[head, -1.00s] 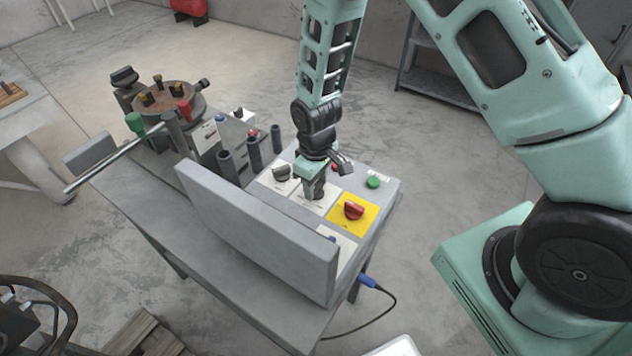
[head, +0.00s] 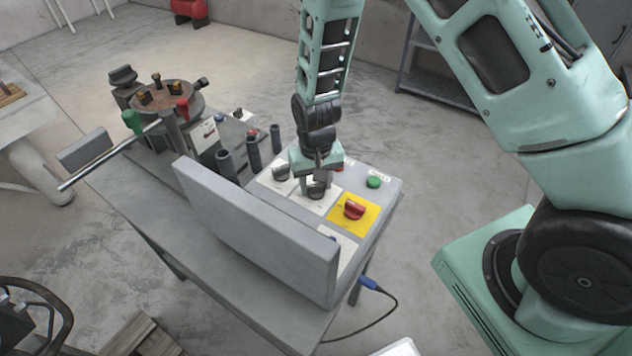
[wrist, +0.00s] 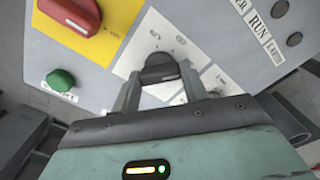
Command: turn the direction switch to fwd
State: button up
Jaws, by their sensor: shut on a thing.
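A dark rotary switch (head: 317,190) sits on a white label plate on the sloped grey control panel (head: 388,196). My gripper (head: 310,182) is over the panel, with its fingers on either side of this knob. In the wrist view the gripper (wrist: 162,74) is shut on the dark switch (wrist: 160,66), one finger on each side. The plate's small print is too small to read, so I cannot tell which position the knob points to. A second dark knob (head: 281,172) is on the plate to the left.
A red knob on a yellow plate (head: 354,209) is close on the right, and a green button (head: 373,182) lies beyond it. A tall grey plate (head: 250,232) stands along the panel's near side. A rotary table (head: 168,98) with a long bar stands at the left.

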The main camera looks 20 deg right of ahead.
aim_at(316, 185)
jog(key=shift+m, duration=0.5)
jog(key=o, duration=1)
notch_tip(316, 185, up, 17)
jog(key=b, duration=0.2)
jog(key=shift+r, duration=0.2)
